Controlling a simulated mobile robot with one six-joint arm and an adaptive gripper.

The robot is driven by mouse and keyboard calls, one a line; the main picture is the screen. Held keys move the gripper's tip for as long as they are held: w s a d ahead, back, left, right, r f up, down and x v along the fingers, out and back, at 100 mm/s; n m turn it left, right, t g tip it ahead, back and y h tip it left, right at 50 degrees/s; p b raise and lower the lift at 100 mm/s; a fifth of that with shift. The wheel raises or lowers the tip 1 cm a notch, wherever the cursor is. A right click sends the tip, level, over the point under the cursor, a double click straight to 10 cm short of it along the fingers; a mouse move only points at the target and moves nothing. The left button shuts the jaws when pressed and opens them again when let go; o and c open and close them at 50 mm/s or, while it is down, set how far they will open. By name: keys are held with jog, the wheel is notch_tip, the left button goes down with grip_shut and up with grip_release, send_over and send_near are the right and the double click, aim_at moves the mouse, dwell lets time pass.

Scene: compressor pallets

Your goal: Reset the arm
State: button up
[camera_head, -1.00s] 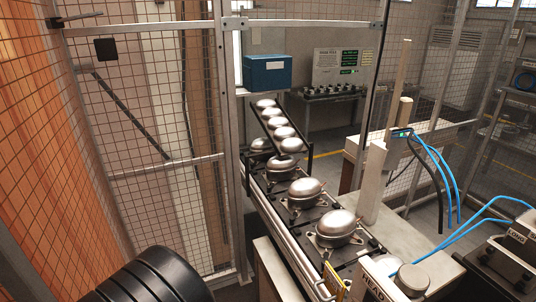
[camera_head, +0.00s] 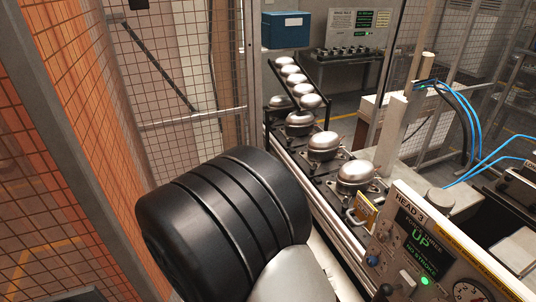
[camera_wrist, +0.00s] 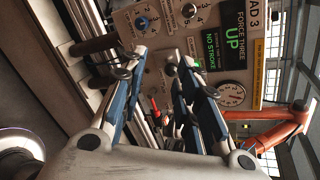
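My gripper (camera_wrist: 155,64) shows in the wrist view with its two blue-sided fingers apart. It is open, with nothing seen held between the fingers. Past the fingertips is the HEAD 3 control panel (camera_wrist: 205,30), sideways in this view, with knobs, a dial and a green "UP / NO STROKE" display. In the head view the same panel (camera_head: 395,250) stands at the lower right. A dark ribbed part of my arm fills the lower middle of the head view; my gripper is not seen there.
Silver compressors (camera_head: 323,144) stand in a row on the conveyor (camera_head: 318,200), right of my arm. A wire-mesh fence (camera_head: 175,70) runs along the left. Blue hoses (camera_head: 476,130) hang at the right. A blue box (camera_head: 286,29) sits at the back. An orange-red bar (camera_wrist: 270,120) shows in the wrist view.

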jog(key=s+f+m+y+b, duration=0.1)
jog(key=s+m+y+b, duration=0.3)
jog(key=m, duration=0.7)
jog(key=s+d+f+m+y+b, duration=0.1)
jog(key=s+m+y+b, duration=0.3)
jog(key=m+b, duration=0.4)
jog(key=s+d+f+m+g+y+b, duration=0.1)
jog(key=s+m+y+b, duration=0.3)
jog(key=m, duration=1.1)
jog(key=shift+d+f+m+y+b, duration=0.3)
jog(key=shift+m+b, duration=0.1)
jog(key=shift+b, duration=0.75)
